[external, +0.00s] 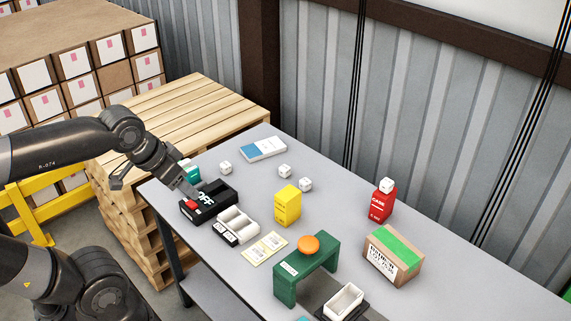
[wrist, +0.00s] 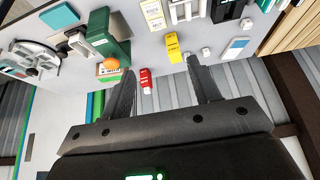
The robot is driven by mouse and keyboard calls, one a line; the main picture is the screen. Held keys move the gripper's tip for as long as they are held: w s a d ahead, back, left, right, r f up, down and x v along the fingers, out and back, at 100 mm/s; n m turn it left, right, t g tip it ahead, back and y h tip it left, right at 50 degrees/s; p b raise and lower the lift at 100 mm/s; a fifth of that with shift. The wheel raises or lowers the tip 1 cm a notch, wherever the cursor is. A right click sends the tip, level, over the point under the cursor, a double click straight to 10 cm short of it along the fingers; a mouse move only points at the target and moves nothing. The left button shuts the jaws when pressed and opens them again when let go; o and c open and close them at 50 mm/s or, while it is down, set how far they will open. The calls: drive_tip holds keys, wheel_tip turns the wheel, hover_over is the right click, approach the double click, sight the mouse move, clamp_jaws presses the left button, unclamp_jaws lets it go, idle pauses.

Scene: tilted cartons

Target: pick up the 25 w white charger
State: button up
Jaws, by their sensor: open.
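Several small white cubes with dark marks look like chargers; I cannot read which is the 25 W one. One cube (external: 225,167) lies near the black box, two more (external: 284,170) (external: 306,183) lie behind the yellow carton, and another (external: 387,185) sits on top of the red carton. In the wrist view, white cubes show near the right finger (wrist: 207,52) and farther right (wrist: 246,22). My gripper (external: 177,182) is at the table's left end by the black box, apart from the cubes. Its fingers (wrist: 160,66) are spread and empty in the wrist view.
The grey table holds a black box (external: 222,203), white tray (external: 239,222), yellow carton (external: 287,206), red carton (external: 380,207), green stand (external: 287,284) with an orange knob, and cardboard box (external: 393,258). A blue-white box (external: 263,150) lies at the back. A corrugated wall stands behind.

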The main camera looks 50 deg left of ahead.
drive_tip(key=w+a+r+g, duration=0.1)
drive_tip(key=w+r, duration=0.2)
drive_tip(key=w, duration=1.2)
drive_tip(key=m+g, duration=0.1)
drive_tip(key=g, duration=0.3)
hover_over(304, 181)
wheel_tip(304, 181, down, 25)
drive_tip(key=f, duration=0.6)
drive_tip(key=shift+w+d+f, duration=0.15)
drive_tip(key=shift+w, duration=0.1)
drive_tip(key=f, duration=0.5)
drive_tip(key=shift+s+f, duration=0.15)
drive_tip(key=shift+s, duration=0.2)
drive_tip(key=c, duration=1.1)
